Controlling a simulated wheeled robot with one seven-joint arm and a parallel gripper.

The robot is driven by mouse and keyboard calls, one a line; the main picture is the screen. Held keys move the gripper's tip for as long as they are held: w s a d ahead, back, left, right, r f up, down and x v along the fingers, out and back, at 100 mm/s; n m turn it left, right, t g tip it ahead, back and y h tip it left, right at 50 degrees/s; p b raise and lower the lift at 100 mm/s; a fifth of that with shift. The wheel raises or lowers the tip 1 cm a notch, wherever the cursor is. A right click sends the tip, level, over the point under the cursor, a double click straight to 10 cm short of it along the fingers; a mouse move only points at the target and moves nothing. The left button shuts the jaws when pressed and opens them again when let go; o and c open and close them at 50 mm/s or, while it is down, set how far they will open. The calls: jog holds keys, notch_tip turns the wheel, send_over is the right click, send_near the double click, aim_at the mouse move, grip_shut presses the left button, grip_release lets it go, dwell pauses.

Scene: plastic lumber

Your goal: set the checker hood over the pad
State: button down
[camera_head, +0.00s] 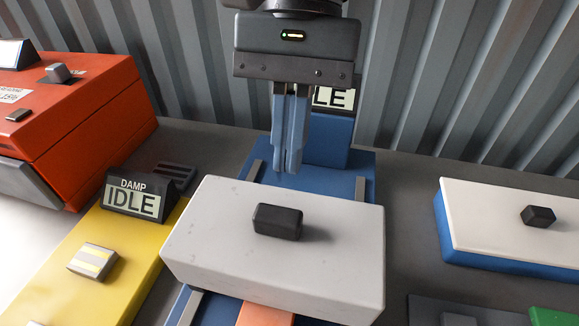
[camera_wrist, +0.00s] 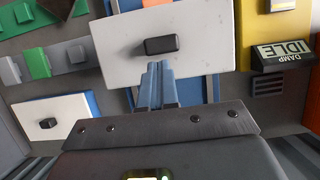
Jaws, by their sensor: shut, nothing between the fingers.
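A pale grey-white block-shaped hood (camera_head: 215,250) with a black knob (camera_head: 278,222) stands over the blue checker base (camera_head: 360,187) in the middle. An orange piece (camera_head: 264,314), perhaps the pad, sticks out from under its near edge; the rest is hidden. The hood also shows in the wrist view (camera_wrist: 112,50), with its knob (camera_wrist: 161,45). My gripper (camera_head: 289,170) is shut and empty, pointing down at the hood's far edge, behind the knob and apart from it. In the wrist view its fingertips (camera_wrist: 157,64) appear just short of the knob.
A yellow damp unit (camera_head: 60,275) reading IDLE stands at left, with a red machine (camera_head: 90,110) behind it. A white-topped blue box (camera_head: 485,225) with a black knob is at right. A display post (camera_head: 328,145) stands behind my fingers, before a corrugated wall. Green pieces (camera_head: 553,316) lie front right.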

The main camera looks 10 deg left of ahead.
jog(key=v, duration=0.6)
jog(key=shift+r, duration=0.1)
